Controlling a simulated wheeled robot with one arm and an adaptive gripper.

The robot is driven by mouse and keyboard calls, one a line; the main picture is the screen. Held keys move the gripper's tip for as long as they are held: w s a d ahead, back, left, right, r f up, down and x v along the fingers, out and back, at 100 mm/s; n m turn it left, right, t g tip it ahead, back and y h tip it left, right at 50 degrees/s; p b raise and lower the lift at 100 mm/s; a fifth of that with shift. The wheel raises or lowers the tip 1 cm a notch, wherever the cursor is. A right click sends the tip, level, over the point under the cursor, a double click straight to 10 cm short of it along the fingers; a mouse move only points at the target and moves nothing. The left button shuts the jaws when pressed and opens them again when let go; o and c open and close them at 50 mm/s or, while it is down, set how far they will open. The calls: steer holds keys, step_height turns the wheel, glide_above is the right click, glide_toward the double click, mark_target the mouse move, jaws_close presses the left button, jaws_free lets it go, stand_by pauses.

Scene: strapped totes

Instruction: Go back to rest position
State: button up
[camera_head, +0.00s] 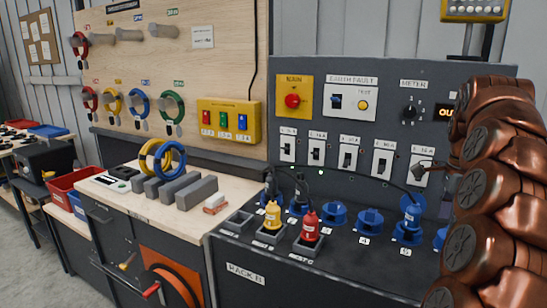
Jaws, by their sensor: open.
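The copper-coloured links of my own arm fill the right edge of the head view, in front of the right end of the grey panel. The grey rack panel (460,75) stands upright behind the sloping socket deck (335,258), which is marked RACK.
A yellow plug (272,215) and a red plug (309,228) stand in holders on the deck, near several blue sockets (369,221). A workbench (160,212) with grey blocks and rings stands left. Open floor (32,265) shows at far left.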

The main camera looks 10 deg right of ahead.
steer(key=s+a+f+n+b, duration=0.2)
steer(key=a+f+n, duration=0.15)
steer(key=a, duration=0.35)
steer(key=s+a+f+n+g+b, duration=0.1)
steer(key=a+f+n, duration=0.2)
steer(key=a+n, duration=0.35)
steer(key=s+a+f+n+b, duration=0.2)
steer(key=a+f+n, duration=0.15)
steer(key=a, duration=0.55)
steer(key=s+a+f+n+g+b, duration=0.1)
steer(key=s+a+f+n+b, duration=0.1)
steer(key=s+a+f+n, duration=0.5)
steer(key=s+a+f+n+g+b, duration=0.1)
steer(key=s+a+f+n+b, duration=0.2)
steer(key=s+f, duration=0.85)
step_height(320, 180, up, 20)
steer(key=s+a+t+p, duration=0.1)
steer(key=p, duration=1.7)
steer(key=shift+d, duration=0.1)
